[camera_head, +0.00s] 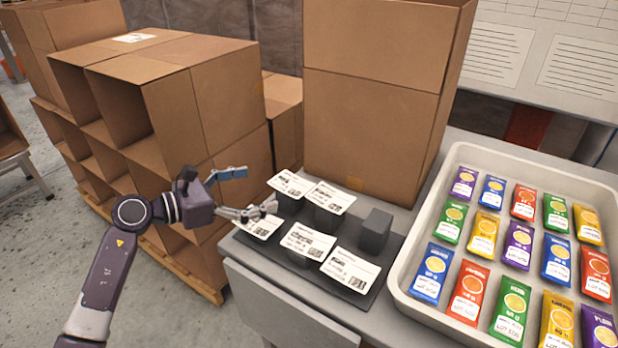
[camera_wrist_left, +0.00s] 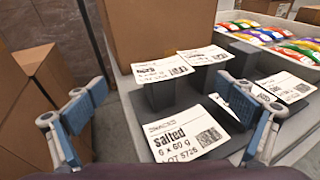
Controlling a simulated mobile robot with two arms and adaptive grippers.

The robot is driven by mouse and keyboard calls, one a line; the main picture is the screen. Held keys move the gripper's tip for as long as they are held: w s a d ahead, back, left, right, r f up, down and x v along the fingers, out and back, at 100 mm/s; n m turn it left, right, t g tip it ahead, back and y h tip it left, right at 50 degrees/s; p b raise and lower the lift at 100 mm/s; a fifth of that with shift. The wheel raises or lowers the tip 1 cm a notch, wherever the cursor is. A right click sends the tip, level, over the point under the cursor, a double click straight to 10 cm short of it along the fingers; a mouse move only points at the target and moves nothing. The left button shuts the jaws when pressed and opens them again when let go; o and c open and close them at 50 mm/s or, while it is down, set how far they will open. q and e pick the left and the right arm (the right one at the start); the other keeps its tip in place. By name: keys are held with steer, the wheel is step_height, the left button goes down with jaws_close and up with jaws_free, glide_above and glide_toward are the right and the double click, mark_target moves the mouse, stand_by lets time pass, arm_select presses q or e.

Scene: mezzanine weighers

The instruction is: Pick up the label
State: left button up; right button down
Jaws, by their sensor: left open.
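Several white printed labels rest on dark blocks on a dark tray (camera_head: 300,283) at the table's left end. My left gripper (camera_head: 250,192) is open and empty, beside and above the left end of these labels. The nearest label (camera_head: 258,228) lies partly behind its lower finger in the head view. In the left wrist view, a label reading "salted" (camera_wrist_left: 190,132) lies between and beyond the open fingers of my left gripper (camera_wrist_left: 157,108), apart from both. Other labels stand at the back left (camera_head: 290,183), back middle (camera_head: 331,197), front middle (camera_head: 307,241) and front right (camera_head: 350,268).
One dark block (camera_head: 376,232) has no label on top. A tall cardboard box (camera_head: 375,110) stands right behind the labels. A pale tray (camera_head: 400,282) of several colourful packets is at right. Stacked open cartons (camera_head: 205,110) stand close behind my left arm.

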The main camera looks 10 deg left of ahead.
mark_target(290, 184)
arm_select(q)
steer(key=x, duration=0.2)
steer(key=p+x, duration=0.1)
steer(key=x, duration=0.1)
steer(key=p+x, duration=0.1)
steer(key=x, duration=0.1)
steer(key=shift+f, duration=0.4)
steer(key=shift+w+d+f, duration=0.1)
steer(key=shift+w+d, duration=0.15)
steer(key=c, duration=0.7)
arm_select(e)
steer(key=shift+s+a+r, duration=0.4)
steer(key=shift+s+r, duration=0.05)
steer(key=shift+r, duration=0.1)
steer(key=shift+s+a+r, duration=0.35)
steer(key=shift+s+r, duration=0.05)
steer(key=shift+r, duration=0.15)
